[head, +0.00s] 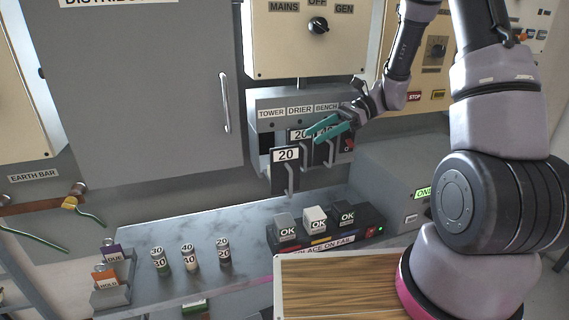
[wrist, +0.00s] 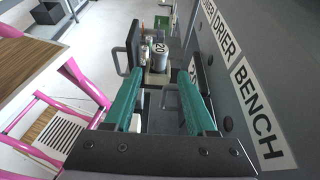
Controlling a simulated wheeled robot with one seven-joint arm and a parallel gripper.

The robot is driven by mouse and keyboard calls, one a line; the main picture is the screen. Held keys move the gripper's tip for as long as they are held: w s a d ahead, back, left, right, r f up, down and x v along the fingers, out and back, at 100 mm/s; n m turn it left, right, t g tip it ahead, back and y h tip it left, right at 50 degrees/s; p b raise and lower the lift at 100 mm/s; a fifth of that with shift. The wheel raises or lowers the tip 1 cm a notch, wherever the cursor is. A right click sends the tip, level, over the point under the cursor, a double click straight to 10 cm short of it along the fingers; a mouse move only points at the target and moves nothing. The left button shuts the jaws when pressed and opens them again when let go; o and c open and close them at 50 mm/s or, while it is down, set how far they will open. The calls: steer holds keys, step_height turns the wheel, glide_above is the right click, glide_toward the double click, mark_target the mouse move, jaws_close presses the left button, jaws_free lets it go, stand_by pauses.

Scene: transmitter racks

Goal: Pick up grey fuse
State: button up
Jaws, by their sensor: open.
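My gripper (head: 325,130) is in front of the fuse panel, near the DRIER and BENCH carriers. In the wrist view its teal fingers (wrist: 160,78) are open, with nothing held between them. Beyond the fingertips is a grey cylindrical fuse (wrist: 160,52) with a white label, beside a black carrier (wrist: 132,45).
The fuse panel (head: 268,100) is close beside the right finger. A tester with several OK blocks (head: 325,238) stands on the shelf (head: 200,225) below. DUE and HOLD tags (head: 108,275) are at the left. A wooden-topped surface (head: 330,290) is in front.

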steer(key=x, duration=1)
steer(key=shift+s+a+f, duration=0.1)
steer(key=shift+a, duration=0.2)
jaws_close()
